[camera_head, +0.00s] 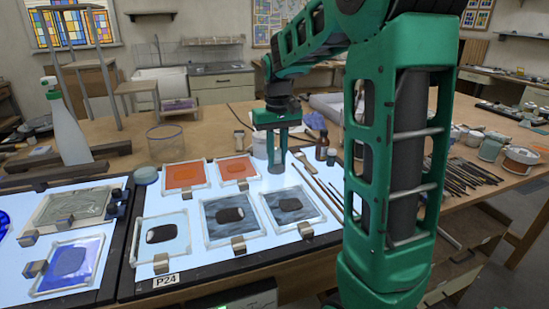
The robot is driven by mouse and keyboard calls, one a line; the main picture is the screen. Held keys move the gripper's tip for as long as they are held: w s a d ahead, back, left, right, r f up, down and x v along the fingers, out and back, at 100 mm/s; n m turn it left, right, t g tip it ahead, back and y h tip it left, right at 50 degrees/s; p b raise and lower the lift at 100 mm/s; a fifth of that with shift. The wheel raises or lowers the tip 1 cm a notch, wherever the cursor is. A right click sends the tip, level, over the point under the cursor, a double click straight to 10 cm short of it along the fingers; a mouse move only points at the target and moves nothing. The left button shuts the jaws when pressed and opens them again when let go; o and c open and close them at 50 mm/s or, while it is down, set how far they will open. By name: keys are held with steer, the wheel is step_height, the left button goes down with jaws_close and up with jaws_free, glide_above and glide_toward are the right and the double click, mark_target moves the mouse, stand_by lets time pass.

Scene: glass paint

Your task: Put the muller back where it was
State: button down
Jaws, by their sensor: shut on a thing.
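My gripper (277,137) is at the centre, pointing down, and shut on the muller (278,166). The muller looks like a grey, translucent upright piece with a wider round foot. It is by the far right corner of the lit panel (190,276), just right of the orange panes. I cannot tell whether its foot touches the surface or hangs just above it. Part of its upper end is hidden by my gripper.
Framed orange panes (184,176) and panes with dark ovals (231,216) cover the panel. Brushes (318,182) and a brown bottle (322,148) lie or stand to the right. A spray bottle (68,132) and glass jar (165,143) stand left. My arm hides part of the right side.

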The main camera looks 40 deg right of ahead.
steer(key=shift+f, duration=0.25)
stand_by(0.4)
steer(key=c, duration=1.5)
jaws_free()
steer(key=shift+c, duration=0.2)
